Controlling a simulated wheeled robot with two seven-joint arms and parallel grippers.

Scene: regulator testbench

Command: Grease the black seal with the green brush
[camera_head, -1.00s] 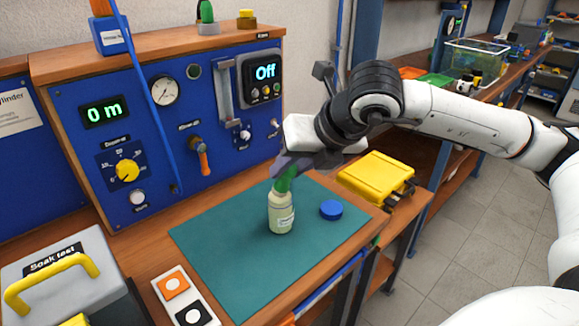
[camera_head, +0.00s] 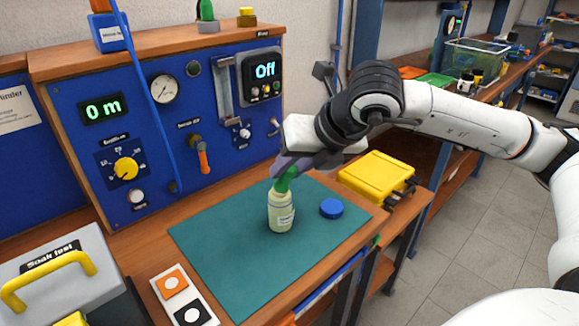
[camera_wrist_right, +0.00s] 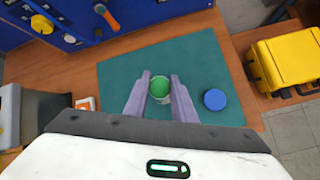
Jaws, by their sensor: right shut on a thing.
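The green brush (camera_head: 285,180) is held in my right gripper (camera_head: 280,170), which is shut on it from above. Its lower part is hidden in or behind the neck of a pale bottle (camera_head: 281,212) with a white label, upright on the teal mat. In the right wrist view the brush's round green top (camera_wrist_right: 159,86) sits between the two fingers, over the bottle. A black square with a white round middle (camera_head: 192,315), seemingly the black seal, lies on a white plate at the lower left, beside an orange one (camera_head: 171,283). My left gripper is not in view.
A blue cap (camera_head: 331,208) lies on the teal mat (camera_head: 225,260) right of the bottle. A yellow case (camera_head: 376,178) stands beyond the mat. A grey box with a yellow handle (camera_head: 50,275) is at the left. The blue panel (camera_head: 150,130) with knobs stands behind.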

